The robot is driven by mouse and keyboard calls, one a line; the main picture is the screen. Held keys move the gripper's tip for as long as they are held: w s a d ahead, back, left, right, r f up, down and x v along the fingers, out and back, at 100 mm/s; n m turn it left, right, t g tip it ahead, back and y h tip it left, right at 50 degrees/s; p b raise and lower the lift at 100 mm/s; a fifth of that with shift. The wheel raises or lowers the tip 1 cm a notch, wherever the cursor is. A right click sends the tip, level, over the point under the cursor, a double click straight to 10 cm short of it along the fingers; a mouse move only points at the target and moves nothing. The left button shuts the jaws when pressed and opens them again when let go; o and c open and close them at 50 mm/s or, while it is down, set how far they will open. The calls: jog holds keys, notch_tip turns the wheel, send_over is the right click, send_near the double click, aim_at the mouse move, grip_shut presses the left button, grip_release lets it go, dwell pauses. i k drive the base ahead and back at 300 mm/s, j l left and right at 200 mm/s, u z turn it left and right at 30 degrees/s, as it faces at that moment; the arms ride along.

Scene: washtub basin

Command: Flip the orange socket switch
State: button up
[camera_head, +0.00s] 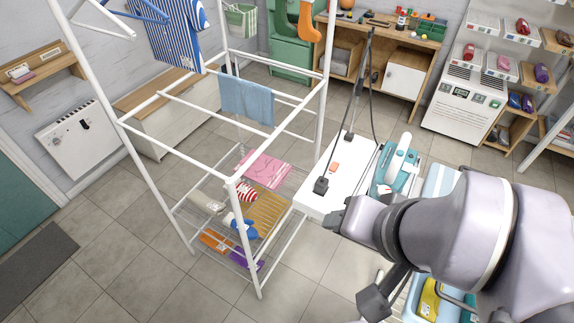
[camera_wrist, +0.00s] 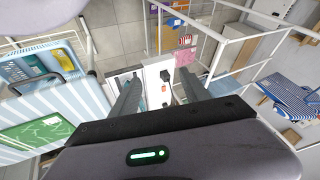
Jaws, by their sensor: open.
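The orange socket switch (camera_head: 334,167) is a small orange piece on a white surface, between two black plugs with cables (camera_head: 321,185). In the wrist view the orange switch (camera_wrist: 164,88) shows between my fingers, below a black plug (camera_wrist: 165,75). My gripper (camera_wrist: 160,82) is open and empty, with its fingers spread to either side of the white panel and apart from the switch. Which way the switch is tipped is too small to tell.
A white drying rack (camera_head: 235,180) with cloths stands to the left. A striped ironing board (camera_wrist: 85,100) shows at left in the wrist view. Grey tiled floor lies open further left.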

aim_at(334, 167)
jog(key=i+j, duration=0.15)
jog(key=i, duration=0.3)
jog(key=i+j+u, duration=0.1)
jog(key=i, duration=0.3)
